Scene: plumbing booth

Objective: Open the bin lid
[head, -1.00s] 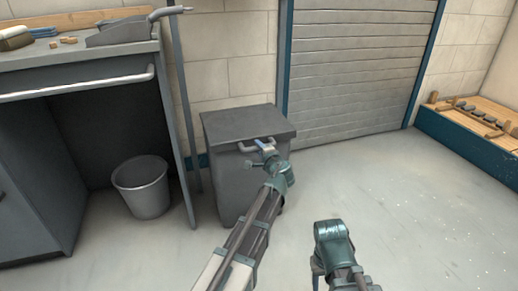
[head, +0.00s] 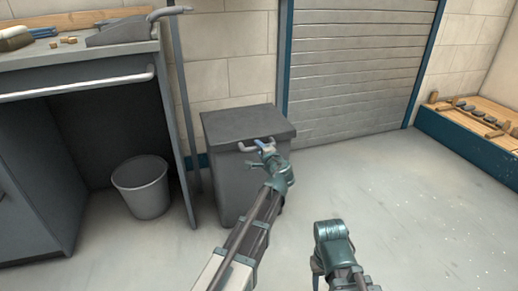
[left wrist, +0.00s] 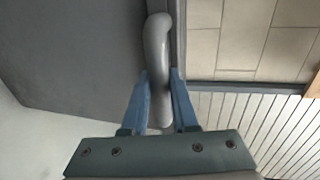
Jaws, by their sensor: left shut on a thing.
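The grey bin (head: 230,168) stands on the floor against the wall with its flat lid (head: 248,122) closed. A light grey bar handle (head: 247,147) sits at the lid's front edge; it also shows large in the left wrist view (left wrist: 158,55). My left gripper (head: 264,146) is at this handle, and in the left wrist view its blue fingers (left wrist: 160,85) are on both sides of the bar, shut on it. My right arm shows at the lower middle of the head view, away from the bin; its fingertips cannot be made out.
A workbench (head: 80,75) with a front rail stands to the left, and a small bucket (head: 142,186) is under it. A roller shutter (head: 355,65) is behind, to the right. A low box with tools (head: 470,135) lies far right. The floor on the right is clear.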

